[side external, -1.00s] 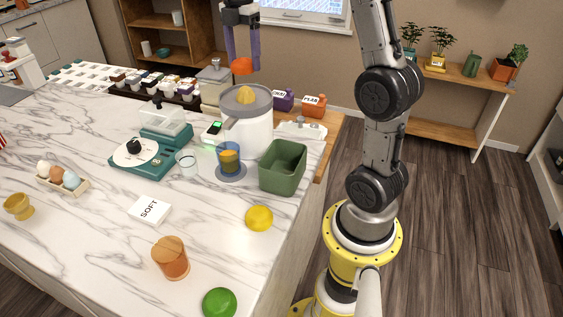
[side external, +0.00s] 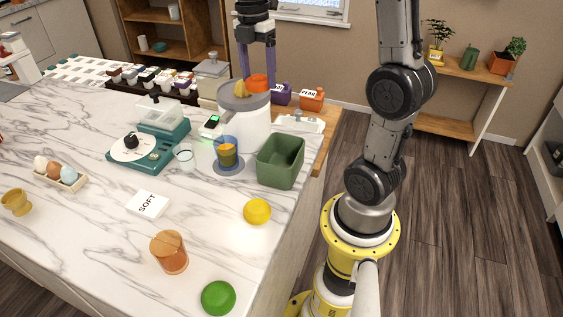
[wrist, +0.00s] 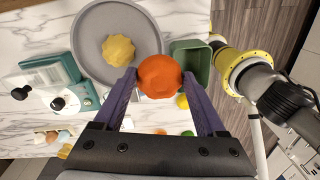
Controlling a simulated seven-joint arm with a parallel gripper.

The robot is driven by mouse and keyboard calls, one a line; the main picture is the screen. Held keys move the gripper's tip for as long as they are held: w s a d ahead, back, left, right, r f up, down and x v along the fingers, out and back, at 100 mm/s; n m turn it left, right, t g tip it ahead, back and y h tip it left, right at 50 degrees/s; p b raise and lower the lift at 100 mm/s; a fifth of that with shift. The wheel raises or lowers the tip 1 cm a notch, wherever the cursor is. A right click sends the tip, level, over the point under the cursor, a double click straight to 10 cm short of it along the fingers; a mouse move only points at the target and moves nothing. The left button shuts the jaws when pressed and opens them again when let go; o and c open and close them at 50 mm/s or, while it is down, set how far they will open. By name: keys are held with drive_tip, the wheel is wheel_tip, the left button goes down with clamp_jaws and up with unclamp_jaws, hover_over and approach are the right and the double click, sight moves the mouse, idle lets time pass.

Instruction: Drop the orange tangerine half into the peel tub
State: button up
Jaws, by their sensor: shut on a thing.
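The orange tangerine half (side external: 257,83) is held between the purple fingers of my gripper (side external: 257,80), above the right part of the juicer's grey bowl. In the wrist view the tangerine half (wrist: 159,76) sits between the fingertips (wrist: 160,78), beside the yellow reamer cone (wrist: 118,50). The green rectangular tub (side external: 279,163), which I take for the peel tub, stands open on the counter to the right of and in front of the juicer (side external: 248,125). In the wrist view the tub (wrist: 190,58) lies right of the bowl, partly hidden by the tangerine half. It looks empty.
A cup of orange juice (side external: 228,155) stands under the juicer's front. A yellow fruit (side external: 257,211), an orange tumbler (side external: 169,252) and a green fruit (side external: 218,297) lie along the counter's right side. A teal scale (side external: 150,142) stands to the left.

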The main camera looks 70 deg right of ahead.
drive_tip(key=s+a+f, duration=0.2)
drive_tip(key=s+a, duration=0.2)
drive_tip(key=s, duration=0.4)
drive_tip(key=shift+a+f, duration=0.1)
drive_tip(key=shift+f, duration=2.55)
drive_tip(key=o, duration=1.5)
drive_tip(key=shift+r, duration=0.15)
drive_tip(key=r, duration=1.3)
drive_tip(key=shift+w+r, duration=0.2)
drive_tip(key=shift+r, duration=0.1)
